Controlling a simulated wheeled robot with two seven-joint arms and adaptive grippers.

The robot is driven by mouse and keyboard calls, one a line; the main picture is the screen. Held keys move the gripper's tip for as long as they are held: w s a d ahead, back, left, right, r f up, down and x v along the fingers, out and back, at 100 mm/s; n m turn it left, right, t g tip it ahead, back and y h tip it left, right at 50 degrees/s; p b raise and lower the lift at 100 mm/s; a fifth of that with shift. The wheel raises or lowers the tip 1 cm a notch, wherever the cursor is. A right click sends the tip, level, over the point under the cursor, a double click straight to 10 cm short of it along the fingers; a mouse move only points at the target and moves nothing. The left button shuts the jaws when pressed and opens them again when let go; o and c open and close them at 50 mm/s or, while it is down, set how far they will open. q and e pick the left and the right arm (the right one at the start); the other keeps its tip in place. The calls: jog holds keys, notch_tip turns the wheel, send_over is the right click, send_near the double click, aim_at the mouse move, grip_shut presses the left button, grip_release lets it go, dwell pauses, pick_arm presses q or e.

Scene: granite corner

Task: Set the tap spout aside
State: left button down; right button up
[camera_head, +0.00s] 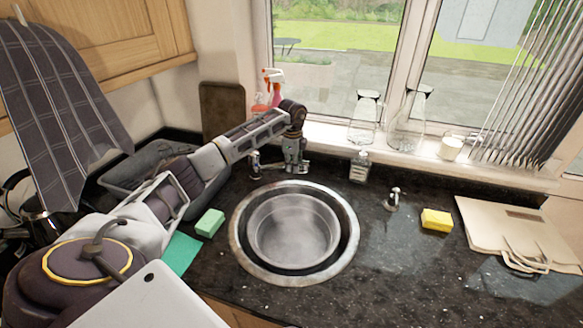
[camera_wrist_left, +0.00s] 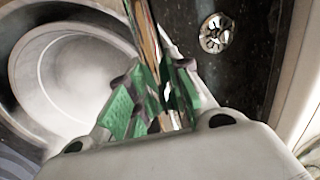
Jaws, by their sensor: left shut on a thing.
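The tap spout (camera_wrist_left: 145,35) is a shiny chrome bar in the left wrist view, running from the top edge down between the green finger pads. My left gripper (camera_wrist_left: 155,100) is shut on it. In the head view my left gripper (camera_head: 293,168) points down behind the sink and mostly hides the spout. The round sink bowl (camera_head: 290,232) is in front of the gripper and looks empty. It also shows in the left wrist view (camera_wrist_left: 65,75). My right gripper is in neither view.
A tap handle (camera_head: 255,163) stands left of the gripper. A green sponge (camera_head: 210,222) lies left of the sink, a yellow sponge (camera_head: 436,219) and a beige board (camera_head: 520,235) to its right. A soap bottle (camera_head: 360,167) and glasses (camera_head: 365,115) are near the window.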

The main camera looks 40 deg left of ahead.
pick_arm(q)
jog(key=shift+w+a, duration=0.1)
jog(key=shift+w, duration=0.15)
jog(key=c, duration=1.3)
grip_release()
jog(key=shift+r, duration=0.15)
notch_tip(320, 180, up, 12)
jog(key=s, duration=0.1)
jog(key=shift+d, duration=0.2)
jog(key=shift+s+f, duration=0.15)
jog(key=shift+f, duration=0.1)
